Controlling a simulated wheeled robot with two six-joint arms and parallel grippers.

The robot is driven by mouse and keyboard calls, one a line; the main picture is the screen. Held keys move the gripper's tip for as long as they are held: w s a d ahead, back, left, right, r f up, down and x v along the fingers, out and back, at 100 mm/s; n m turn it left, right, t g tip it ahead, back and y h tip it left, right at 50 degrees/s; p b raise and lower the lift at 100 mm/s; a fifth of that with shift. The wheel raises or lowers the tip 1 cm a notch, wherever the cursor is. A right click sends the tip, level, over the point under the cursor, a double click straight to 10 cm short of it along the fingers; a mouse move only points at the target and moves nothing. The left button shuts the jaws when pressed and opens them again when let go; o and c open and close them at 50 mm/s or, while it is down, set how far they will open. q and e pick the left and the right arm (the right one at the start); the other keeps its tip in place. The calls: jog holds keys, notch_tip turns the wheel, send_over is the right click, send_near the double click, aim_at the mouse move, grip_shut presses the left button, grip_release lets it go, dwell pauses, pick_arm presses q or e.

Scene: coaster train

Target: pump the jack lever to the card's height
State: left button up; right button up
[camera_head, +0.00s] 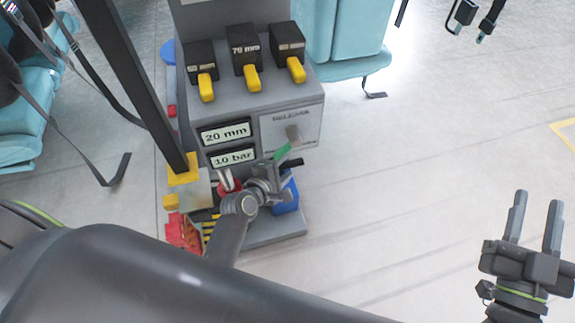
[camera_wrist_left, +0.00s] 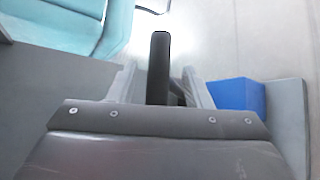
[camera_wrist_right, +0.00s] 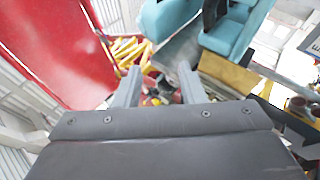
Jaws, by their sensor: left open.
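The jack lever shows as a black bar (camera_wrist_left: 160,68) between the fingers of my left gripper (camera_wrist_left: 162,85) in the left wrist view. That gripper is open, its fingers on either side of the bar; contact cannot be told. In the head view my left gripper (camera_head: 262,188) is low at the front of the grey console (camera_head: 235,110), partly covering the lever, whose black end (camera_head: 293,162) shows to the right. Console displays read 20 mm (camera_head: 226,133) and 10 bar (camera_head: 233,156). I cannot identify a height card. My right gripper (camera_head: 533,225) is open and empty over floor.
Three black blocks with yellow handles (camera_head: 252,78) top the console; the middle reads 70 mm. A blue block (camera_head: 287,197) is right of my left gripper. Teal seats (camera_head: 345,45) stand behind. Floor at right is clear.

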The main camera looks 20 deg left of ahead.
pick_arm(q)
jog(key=shift+x, duration=0.9)
pick_arm(e)
jog(key=shift+s+a+r+n+t+y, duration=0.25)
jog(key=shift+r+t, duration=0.25)
jog(key=shift+r, duration=0.25)
jog(key=shift+s+a+r+n+t+y, duration=0.15)
jog(key=shift+s+r+t, duration=0.3)
jog(key=shift+r, duration=0.3)
pick_arm(q)
jog(key=shift+c, duration=0.2)
pick_arm(e)
jog(key=shift+w+d, duration=0.1)
pick_arm(q)
jog(key=shift+r, duration=0.1)
grip_shut()
